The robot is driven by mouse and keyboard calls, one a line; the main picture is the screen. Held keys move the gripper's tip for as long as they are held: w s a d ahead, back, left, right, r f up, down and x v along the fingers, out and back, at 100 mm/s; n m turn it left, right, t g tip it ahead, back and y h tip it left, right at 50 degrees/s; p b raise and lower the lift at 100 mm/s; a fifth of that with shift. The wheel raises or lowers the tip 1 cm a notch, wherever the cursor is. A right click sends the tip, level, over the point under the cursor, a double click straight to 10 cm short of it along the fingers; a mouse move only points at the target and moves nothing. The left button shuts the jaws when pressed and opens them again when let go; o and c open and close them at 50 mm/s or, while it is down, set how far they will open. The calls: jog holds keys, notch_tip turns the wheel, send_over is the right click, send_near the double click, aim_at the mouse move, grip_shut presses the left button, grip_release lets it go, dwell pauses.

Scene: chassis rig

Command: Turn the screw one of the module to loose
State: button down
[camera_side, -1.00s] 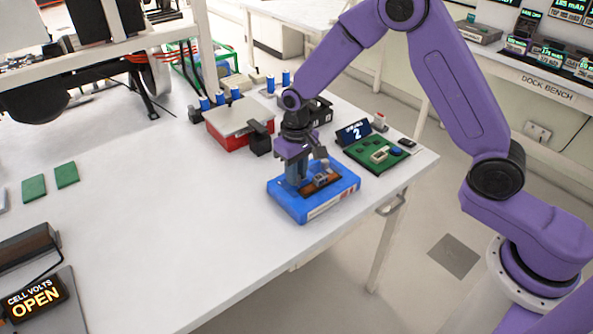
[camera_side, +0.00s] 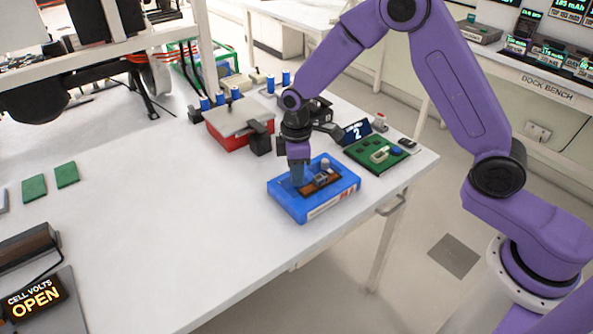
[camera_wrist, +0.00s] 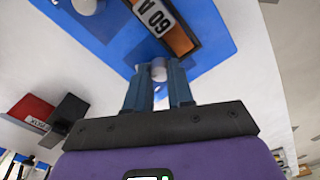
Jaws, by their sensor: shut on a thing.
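The module is a blue box (camera_side: 285,197) lying flat on the white bench; its blue top fills much of the upper wrist view (camera_wrist: 222,45). My gripper (camera_side: 298,182) points down over the module's left part. In the wrist view its two blue-grey fingers (camera_wrist: 158,74) are shut on a pale round screw head (camera_wrist: 158,69). A second pale screw (camera_side: 325,163) stands free towards the back of the module and shows at the top left of the wrist view (camera_wrist: 85,5). I cannot read which screw is numbered one.
A red box with a grey lid (camera_side: 222,128) stands behind. A green board (camera_side: 368,160) and a dark display reading 2 (camera_side: 354,132) are at the right.

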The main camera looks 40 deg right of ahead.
jog(key=n, duration=0.5)
jog(key=shift+n, duration=0.4)
dwell(0.4)
jog(key=c, duration=1)
grip_release()
jog(key=shift+r, duration=0.1)
notch_tip(320, 180, up, 17)
jog(key=shift+r, duration=0.2)
jog(key=s+d+f+m, duration=0.1)
jog(key=s+d, duration=0.2)
jog(key=s, duration=0.8)
jog(key=s+d+f+m, duration=0.1)
jog(key=s+d+m, duration=0.1)
jog(key=s, duration=0.8)
jog(key=s+d+f+m, duration=0.2)
jog(key=s+d, duration=0.2)
jog(key=s, duration=0.7)
jog(key=shift+s+d, duration=0.15)
jog(key=shift+s, duration=0.15)
